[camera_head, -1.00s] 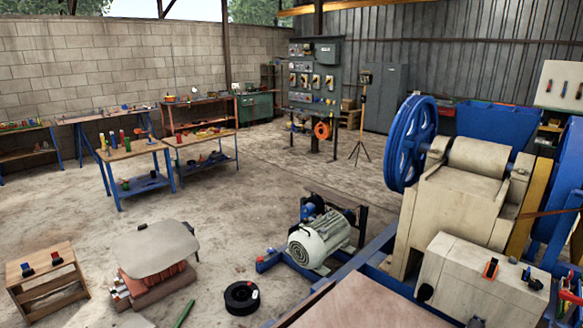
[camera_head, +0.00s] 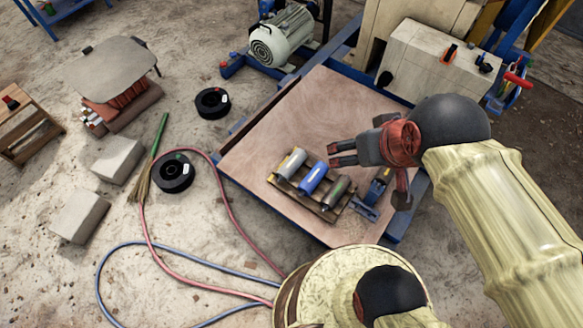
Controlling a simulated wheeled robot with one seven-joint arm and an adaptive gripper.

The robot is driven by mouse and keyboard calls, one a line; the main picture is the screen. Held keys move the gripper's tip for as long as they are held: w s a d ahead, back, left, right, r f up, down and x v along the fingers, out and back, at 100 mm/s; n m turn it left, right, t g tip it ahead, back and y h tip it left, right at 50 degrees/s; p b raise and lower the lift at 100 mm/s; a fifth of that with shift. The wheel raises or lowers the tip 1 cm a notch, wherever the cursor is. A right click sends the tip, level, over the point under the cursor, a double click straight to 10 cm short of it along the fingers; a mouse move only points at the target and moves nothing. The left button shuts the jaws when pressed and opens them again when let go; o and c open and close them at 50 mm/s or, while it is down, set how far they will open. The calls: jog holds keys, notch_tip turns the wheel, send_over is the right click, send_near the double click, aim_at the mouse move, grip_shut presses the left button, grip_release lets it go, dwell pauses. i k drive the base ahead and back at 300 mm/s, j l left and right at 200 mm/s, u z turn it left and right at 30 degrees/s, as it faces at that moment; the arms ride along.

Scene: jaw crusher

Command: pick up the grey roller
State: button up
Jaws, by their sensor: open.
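The grey roller (camera_head: 292,163) is light grey and lies at the left end of a small wooden rack (camera_head: 329,213). A blue roller (camera_head: 313,179) lies beside it in the middle, and a darker, greenish roller (camera_head: 335,192) lies to the right. The rack sits on the brown top of a blue-framed platform (camera_head: 290,117). My gripper (camera_head: 331,154) reaches in from the right, with its fingers pointing left. It is open and empty, above and to the right of the grey roller, and appears apart from it. Nothing covers the grey roller.
A blue tool (camera_head: 376,190) stands right of the rack. The crusher's beige housing (camera_head: 430,60) and an electric motor (camera_head: 282,38) stand behind the platform. Black spools (camera_head: 173,172), a broom (camera_head: 155,150), blocks (camera_head: 80,215) and hoses lie on the left floor. The platform's left part is clear.

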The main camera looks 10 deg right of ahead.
aim_at(289, 169)
jog(key=z, duration=1.15)
jog(key=u, duration=1.35)
jog(key=i+j+z, duration=0.1)
jog(key=i+j, duration=0.2)
jog(key=i+j+z, duration=0.1)
jog(key=i+j, duration=0.2)
jog(key=j, duration=0.25)
